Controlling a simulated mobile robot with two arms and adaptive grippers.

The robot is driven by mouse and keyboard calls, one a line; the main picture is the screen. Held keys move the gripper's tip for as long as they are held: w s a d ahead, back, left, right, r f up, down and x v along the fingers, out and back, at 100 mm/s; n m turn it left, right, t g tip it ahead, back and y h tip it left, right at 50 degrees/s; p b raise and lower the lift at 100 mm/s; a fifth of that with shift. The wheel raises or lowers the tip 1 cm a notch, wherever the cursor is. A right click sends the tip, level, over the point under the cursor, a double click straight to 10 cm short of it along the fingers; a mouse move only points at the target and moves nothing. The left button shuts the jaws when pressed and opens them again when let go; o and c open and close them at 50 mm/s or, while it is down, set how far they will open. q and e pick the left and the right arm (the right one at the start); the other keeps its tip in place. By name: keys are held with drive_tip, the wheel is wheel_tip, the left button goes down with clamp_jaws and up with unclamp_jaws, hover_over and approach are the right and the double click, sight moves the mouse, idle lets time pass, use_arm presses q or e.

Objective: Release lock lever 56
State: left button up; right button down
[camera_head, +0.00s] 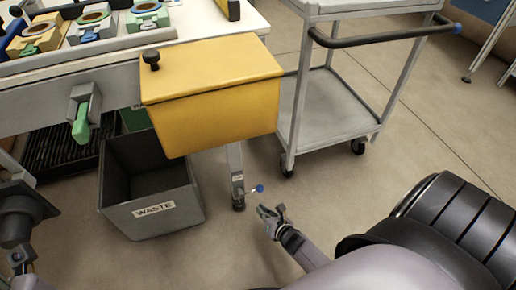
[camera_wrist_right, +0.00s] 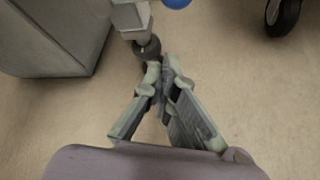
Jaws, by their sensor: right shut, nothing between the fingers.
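A small lever with a blue round knob (camera_head: 258,188) sticks out to the right from the lower part of the bench leg (camera_head: 236,165). A small label sits on the leg there, too small to read, so I cannot confirm the number 56. My right gripper (camera_head: 266,212) is shut and empty, just below and right of the knob, apart from it. In the right wrist view its fingertips (camera_wrist_right: 162,72) meet below the leg's foot (camera_wrist_right: 147,48); the blue knob (camera_wrist_right: 177,3) is cut by the top edge. At the left edge, part of my left arm shows; its fingers cannot be made out.
A grey bin marked WASTE (camera_head: 152,212) stands left of the leg. A yellow box (camera_head: 215,100) hangs above. A grey trolley (camera_head: 335,117) on castors stands behind to the right. A green lever (camera_head: 81,124) hangs on the bench front.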

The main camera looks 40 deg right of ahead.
drive_tip(key=p+v, duration=0.2)
drive_tip(key=v, duration=0.4)
drive_tip(key=shift+s+a+r, duration=0.25)
drive_tip(key=shift+s+r, duration=0.05)
drive_tip(key=shift+s, duration=0.1)
